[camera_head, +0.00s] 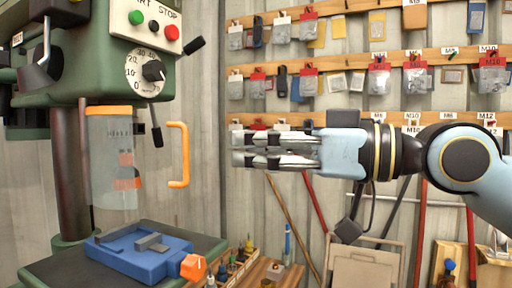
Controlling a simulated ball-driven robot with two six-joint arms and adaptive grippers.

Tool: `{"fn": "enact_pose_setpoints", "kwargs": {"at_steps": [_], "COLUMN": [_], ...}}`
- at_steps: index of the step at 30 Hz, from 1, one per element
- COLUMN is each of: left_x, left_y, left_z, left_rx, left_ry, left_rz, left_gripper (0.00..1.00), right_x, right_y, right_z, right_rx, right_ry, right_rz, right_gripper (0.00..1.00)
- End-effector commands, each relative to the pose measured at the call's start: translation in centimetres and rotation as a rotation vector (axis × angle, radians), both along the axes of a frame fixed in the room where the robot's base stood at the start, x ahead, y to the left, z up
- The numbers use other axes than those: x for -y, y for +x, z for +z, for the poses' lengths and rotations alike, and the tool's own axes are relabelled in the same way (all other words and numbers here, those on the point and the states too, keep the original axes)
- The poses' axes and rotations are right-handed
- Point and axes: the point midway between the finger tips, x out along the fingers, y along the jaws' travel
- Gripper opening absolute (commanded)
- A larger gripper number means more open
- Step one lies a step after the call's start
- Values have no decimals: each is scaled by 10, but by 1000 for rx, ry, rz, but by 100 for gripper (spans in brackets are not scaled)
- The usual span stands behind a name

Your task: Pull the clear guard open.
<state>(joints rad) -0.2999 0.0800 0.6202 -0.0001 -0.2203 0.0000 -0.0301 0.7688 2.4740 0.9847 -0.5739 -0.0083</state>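The clear guard (112,165) is a transparent curved shield with an orange top band, hanging below the green drill press head. The orange drill chuck area shows through it, so the guard stands in front of the spindle. Its orange D-shaped handle (184,155) stands at the guard's right side. My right gripper (240,149) comes in from the right, level with the handle and pointing left at it. Its fingers look apart with nothing between them, and the tips appear short of the handle. My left gripper is not in view.
A blue vise (140,262) with an orange knob sits on the press table below the guard. A control panel (145,22) and black feed levers are above. A small wooden tool rack (232,268) stands lower middle. Pegged parts bags line the wall behind.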

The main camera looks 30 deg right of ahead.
Motion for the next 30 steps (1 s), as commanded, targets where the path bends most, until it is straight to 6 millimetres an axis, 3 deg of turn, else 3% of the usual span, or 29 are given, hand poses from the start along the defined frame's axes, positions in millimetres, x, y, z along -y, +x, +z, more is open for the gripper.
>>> {"fn": "enact_pose_setpoints", "kwargs": {"at_steps": [1,4,6,8,12,17,22,30], "left_x": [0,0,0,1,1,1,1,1], "left_y": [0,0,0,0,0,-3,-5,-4], "left_z": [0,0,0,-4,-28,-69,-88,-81], "left_rx": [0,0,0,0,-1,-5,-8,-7], "left_ry": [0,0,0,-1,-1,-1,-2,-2], "left_rz": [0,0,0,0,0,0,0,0], "left_gripper": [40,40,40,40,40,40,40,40], "right_x": [0,0,1,4,16,37,47,38], "right_y": [0,0,2,7,28,58,71,80], "right_z": [0,-1,-7,-17,-39,-49,-34,-23], "right_rx": [-9,-90,-225,-382,-762,-1086,-1078,-1060], "right_ry": [11,95,225,371,757,1127,1170,1170], "right_rz": [0,3,7,8,2,7,33,46], "right_gripper": [21,8,0,0,0,0,0,0]}}
